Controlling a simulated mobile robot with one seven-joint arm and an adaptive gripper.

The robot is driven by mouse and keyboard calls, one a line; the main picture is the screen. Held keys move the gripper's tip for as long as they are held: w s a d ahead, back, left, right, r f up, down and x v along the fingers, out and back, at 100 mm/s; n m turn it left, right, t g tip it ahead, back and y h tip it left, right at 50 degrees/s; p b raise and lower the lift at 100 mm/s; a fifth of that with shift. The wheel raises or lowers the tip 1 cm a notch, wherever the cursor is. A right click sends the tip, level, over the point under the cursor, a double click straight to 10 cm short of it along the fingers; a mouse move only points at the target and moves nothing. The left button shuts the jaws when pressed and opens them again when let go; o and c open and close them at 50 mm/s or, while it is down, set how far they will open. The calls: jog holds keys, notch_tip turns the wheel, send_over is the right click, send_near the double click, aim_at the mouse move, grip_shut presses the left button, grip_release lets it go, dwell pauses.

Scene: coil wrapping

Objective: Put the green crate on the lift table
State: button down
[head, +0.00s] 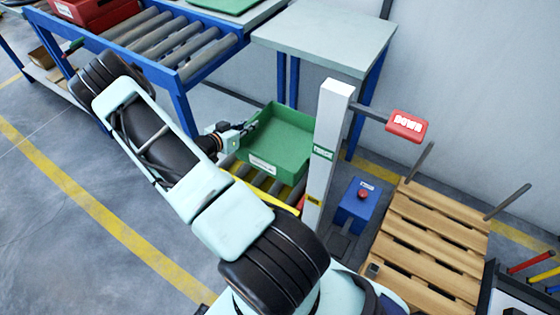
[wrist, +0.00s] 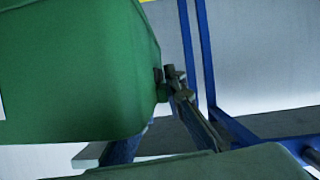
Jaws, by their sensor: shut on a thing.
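The green crate (head: 285,128), open-topped and empty with a white label on its near side, is over the yellow-edged roller top of what looks like the lift table (head: 246,178). I cannot tell whether the crate rests on the rollers or hangs just above them. My gripper (head: 248,128) is shut on the crate's left side, near its rim. In the wrist view the crate (wrist: 75,70) fills the upper left, with a dark finger of my gripper (wrist: 168,84) against its edge. The crate hides much of the roller top.
A white post (head: 325,150) stands close on the crate's right. A red "DOWN" sign (head: 406,126) and a blue box with a red button (head: 355,205) are beyond it. A grey-topped table (head: 325,38) and a roller conveyor (head: 180,45) stand behind. A wooden pallet (head: 430,240) lies right.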

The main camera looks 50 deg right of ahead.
jog(key=shift+d, duration=0.1)
notch_tip(320, 180, down, 10)
jog(key=b, duration=0.3)
jog(key=shift+f, duration=0.1)
jog(key=c, duration=2.5)
grip_release()
jog(key=shift+s+f, duration=0.1)
jog(key=shift+f, duration=0.05)
jog(key=o, duration=0.5)
